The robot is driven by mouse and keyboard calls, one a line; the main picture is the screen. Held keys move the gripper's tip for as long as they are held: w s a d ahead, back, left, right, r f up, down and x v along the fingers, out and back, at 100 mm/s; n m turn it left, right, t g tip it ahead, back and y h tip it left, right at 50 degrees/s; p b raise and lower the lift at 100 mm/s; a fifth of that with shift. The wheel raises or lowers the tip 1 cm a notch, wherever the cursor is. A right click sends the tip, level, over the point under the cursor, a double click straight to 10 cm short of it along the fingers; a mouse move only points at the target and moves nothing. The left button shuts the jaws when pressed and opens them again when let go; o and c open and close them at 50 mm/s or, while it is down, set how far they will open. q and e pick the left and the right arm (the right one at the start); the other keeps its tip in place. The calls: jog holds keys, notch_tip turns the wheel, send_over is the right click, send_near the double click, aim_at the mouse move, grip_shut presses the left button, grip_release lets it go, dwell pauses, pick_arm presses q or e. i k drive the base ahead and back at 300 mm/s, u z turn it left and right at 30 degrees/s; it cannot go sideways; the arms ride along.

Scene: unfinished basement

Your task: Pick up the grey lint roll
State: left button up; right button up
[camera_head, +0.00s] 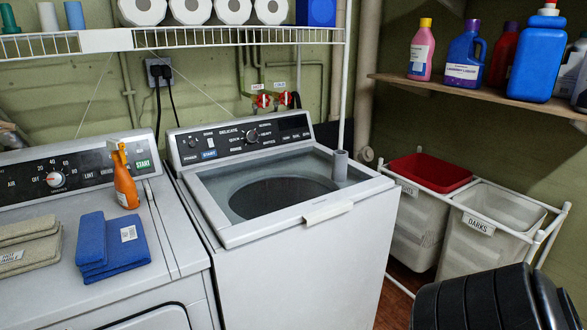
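The grey lint roll (340,167) is a small upright grey cylinder. It stands at the right rear corner of the white top-loading washer (310,265), close to the edge of its dark lid window. Nothing touches or covers the roll. Neither of my grippers shows in the head view.
An orange spray bottle (125,186), folded blue cloths (108,250) and beige cloths (28,245) sit on the left machine. A wire shelf (230,38) hangs above. A wooden shelf (480,90) holds detergent bottles. Hampers (485,235) stand right. A black ribbed object (475,302) fills the lower right.

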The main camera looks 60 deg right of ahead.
aim_at(340, 157)
jog(key=u, duration=0.55)
jog(key=i, duration=0.95)
jog(key=z, duration=1.9)
